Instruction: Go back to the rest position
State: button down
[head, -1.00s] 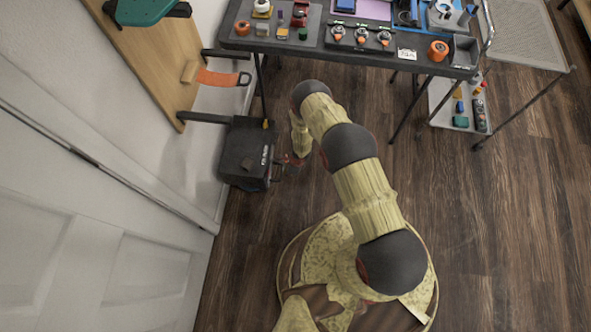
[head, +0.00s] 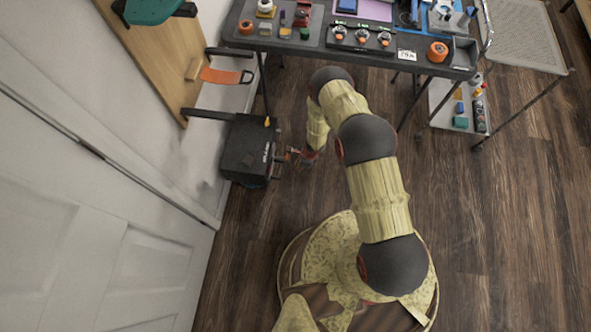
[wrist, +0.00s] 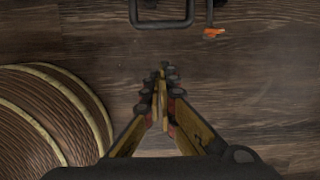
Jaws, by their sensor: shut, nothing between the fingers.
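My gripper (wrist: 160,75) points down over the wood floor in the wrist view. Its fingers are together and hold nothing. In the head view my gripper (head: 296,155) is small and partly hidden by my forearm, just right of the black box by the wall. My arm bends up from my base and down toward the floor, in front of the table.
The black box (head: 245,150) stands on the floor by the wall. The dark table (head: 385,58) with several tools and parts is beyond my arm. A wire cart (head: 520,40) stands at the right. The floor (head: 500,230) at the right is clear.

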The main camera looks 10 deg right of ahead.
jog(key=shift+p+v, duration=0.55)
jog(key=shift+v, duration=1.7)
jog(key=shift+d, duration=0.1)
jog(key=s+a+r+n+g+y, duration=0.2)
jog(key=s+a+r+n, duration=0.25)
jog(key=s, duration=0.25)
notch_tip(320, 180, up, 29)
jog(key=n+g, duration=0.2)
jog(key=n, duration=0.8)
jog(key=s+d+r+n+t+h, duration=0.1)
jog(key=s+d+r+n+t, duration=0.1)
jog(key=r, duration=1.2)
jog(key=s+d+r+n+t+h, duration=0.2)
jog(key=s+d+r+t, duration=0.2)
jog(key=r, duration=1)
jog(key=s+d+r+n+t+h, duration=0.1)
jog(key=s+d+r, duration=0.5)
jog(key=r, duration=0.8)
jog(key=s+n+t, duration=0.1)
jog(key=s+n, duration=0.1)
jog(key=s, duration=0.1)
jog(key=shift+d+r+t, duration=0.3)
jog(key=shift+t, duration=0.1)
